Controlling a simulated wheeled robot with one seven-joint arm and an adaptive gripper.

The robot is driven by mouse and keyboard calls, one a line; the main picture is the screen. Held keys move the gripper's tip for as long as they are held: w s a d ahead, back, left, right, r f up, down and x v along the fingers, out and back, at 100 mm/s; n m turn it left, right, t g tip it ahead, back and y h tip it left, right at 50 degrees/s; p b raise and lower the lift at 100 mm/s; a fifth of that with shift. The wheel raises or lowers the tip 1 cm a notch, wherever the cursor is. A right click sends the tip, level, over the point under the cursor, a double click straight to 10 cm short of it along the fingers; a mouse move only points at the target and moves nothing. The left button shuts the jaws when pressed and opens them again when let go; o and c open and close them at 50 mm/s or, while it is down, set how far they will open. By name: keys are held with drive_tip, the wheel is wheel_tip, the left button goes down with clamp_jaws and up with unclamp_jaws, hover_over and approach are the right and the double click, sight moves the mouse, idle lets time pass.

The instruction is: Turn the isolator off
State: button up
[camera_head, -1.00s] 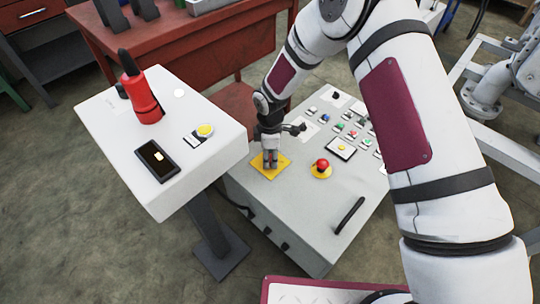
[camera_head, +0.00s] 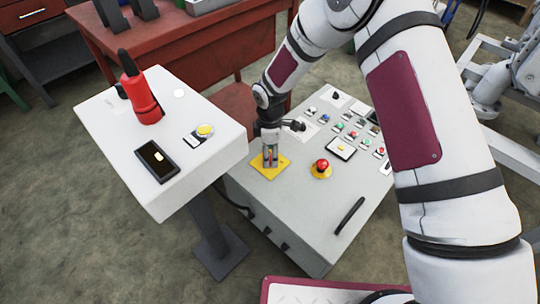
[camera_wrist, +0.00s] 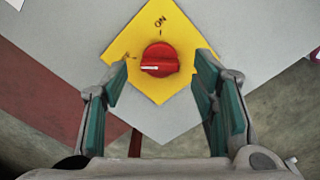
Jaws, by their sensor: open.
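The isolator is a red rotary knob (camera_wrist: 159,60) on a yellow diamond plate (camera_wrist: 180,30) in the wrist view. Its white pointer mark lies roughly level and points left, towards a small label partly beside my left finger. The word ON stands above the knob. My gripper (camera_wrist: 162,72) is open, with one teal-padded finger on each side of the knob and a visible gap to it. In the head view my gripper (camera_head: 270,158) is over the yellow plate (camera_head: 258,166) on the grey control box, and it hides the knob.
A red emergency button (camera_head: 321,164) on a yellow disc sits right of my gripper. Several small buttons and a black handle (camera_head: 349,215) are on the same control box (camera_head: 290,215). A white pedestal panel (camera_head: 110,125) with a red device (camera_head: 140,95) stands to the left.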

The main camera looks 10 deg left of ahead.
wheel_tip(320, 180, up, 10)
idle(0.3)
idle(0.4)
drive_tip(key=s+d+r+m+h, duration=0.1)
drive_tip(key=s+d+r+m, duration=0.3)
drive_tip(key=s+d+r, duration=0.5)
drive_tip(key=s+d+r+m+h, duration=0.1)
drive_tip(key=s+d+r+m, duration=0.2)
drive_tip(key=d+r+m, duration=0.7)
drive_tip(key=s+d+r+m+y, duration=0.1)
drive_tip(key=s+d+r+m, duration=0.15)
drive_tip(key=s, duration=0.65)
drive_tip(key=s+d+r+m, duration=0.1)
drive_tip(key=s+r, duration=0.2)
drive_tip(key=s, duration=0.5)
drive_tip(key=s+d+r+m+y, duration=0.1)
drive_tip(key=s+d+r+m, duration=0.1)
drive_tip(key=s, duration=0.7)
wheel_tip(320, 180, up, 28)
drive_tip(key=t+p, duration=0.4)
drive_tip(key=p, duration=2.1)
drive_tip(key=shift+d+f+p, duration=0.15)
drive_tip(key=shift+p, duration=0.25)
